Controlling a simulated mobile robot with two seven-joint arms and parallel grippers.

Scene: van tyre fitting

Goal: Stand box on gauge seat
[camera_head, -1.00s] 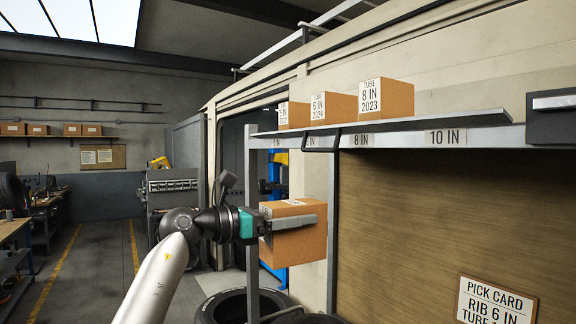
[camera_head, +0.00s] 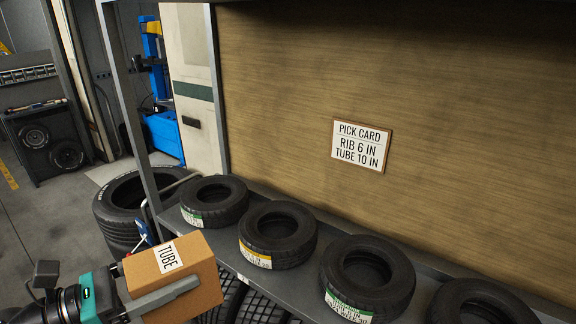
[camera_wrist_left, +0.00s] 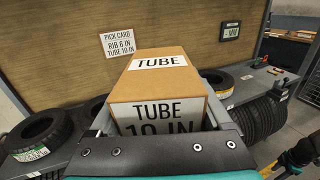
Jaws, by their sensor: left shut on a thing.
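My left gripper (camera_head: 150,301) is shut on a brown cardboard box (camera_head: 203,270), with a finger lying along its side. The box has a white TUBE label on top. In the left wrist view the box (camera_wrist_left: 160,85) shows TUBE 10 IN on its near face, partly hidden at the bottom by the gripper (camera_wrist_left: 160,130). The box is held up in front of the tyre shelf (camera_head: 235,258), roughly upright. I cannot make out a gauge seat for certain. A small dark display (camera_wrist_left: 229,32) hangs on the wall in the left wrist view.
Several tyres lie flat along the shelf, among them a yellow-labelled tyre (camera_head: 290,255) and a green-labelled one (camera_head: 385,295). A pick card (camera_head: 361,146) reading RIB 6 IN, TUBE 10 IN is on the wooden panel. A shelf post (camera_head: 130,120) stands beyond the box.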

